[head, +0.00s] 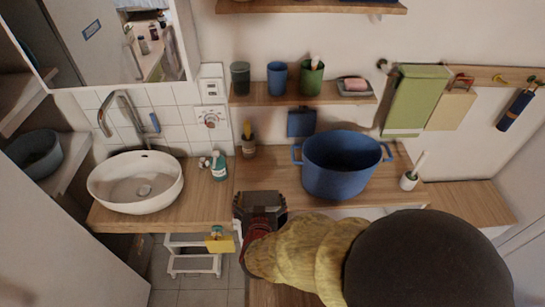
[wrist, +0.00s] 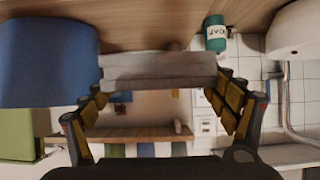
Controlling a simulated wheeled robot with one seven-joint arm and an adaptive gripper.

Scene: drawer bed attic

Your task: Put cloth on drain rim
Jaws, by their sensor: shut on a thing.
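My gripper (head: 260,207) is over the front part of the wooden counter, between the sink and the blue pot in the head view. In the wrist view my gripper (wrist: 162,92) is shut on a grey, flat, folded-looking thing, apparently the cloth (wrist: 160,68), which spans the gap between the fingers. I cannot clearly make the cloth out in the head view. The white oval sink (head: 112,199) is at the left, with a round drain (head: 144,190) in its bottom. The sink also shows at the wrist view's upper right (wrist: 292,32). My gripper is right of the sink.
A green soap bottle (head: 219,166) stands between sink and gripper; it also shows in the wrist view (wrist: 215,36). A large blue pot (head: 340,180) is right of the gripper. The tap (head: 127,105) arches behind the sink. A white stool (head: 194,262) stands below.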

